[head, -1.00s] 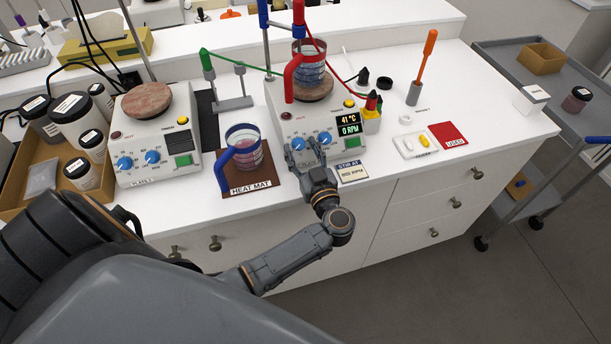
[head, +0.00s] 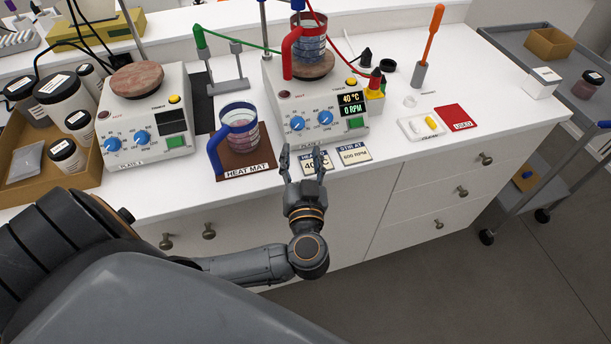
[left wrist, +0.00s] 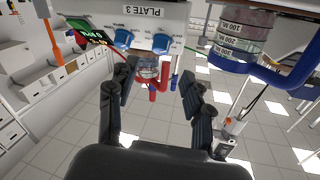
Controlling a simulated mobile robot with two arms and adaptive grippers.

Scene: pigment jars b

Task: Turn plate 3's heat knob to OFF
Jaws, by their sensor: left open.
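Plate 3 (head: 283,102) is a white hotplate at the middle of the bench, its display (head: 351,103) reading 40 °C and 0 RPM. Its blue heat knob (head: 297,123) is the left of two knobs in the head view. It also shows in the upside-down left wrist view (left wrist: 161,43), right of the stir knob (left wrist: 124,40). I cannot read its setting. My left gripper (head: 303,160) is open and empty, in front of the panel and apart from the knobs. Its fingers (left wrist: 153,85) point toward plate 3 in the left wrist view. My right gripper is out of view.
A red-handled beaker (head: 310,42) stands on plate 3. A blue-handled beaker (head: 238,128) stands on the heat mat (head: 245,169) to its left. Heat and stir cards (head: 354,154) lie at the front edge. Plate 1 (head: 140,155) stands further left; dropper bottles (head: 376,88) stand right.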

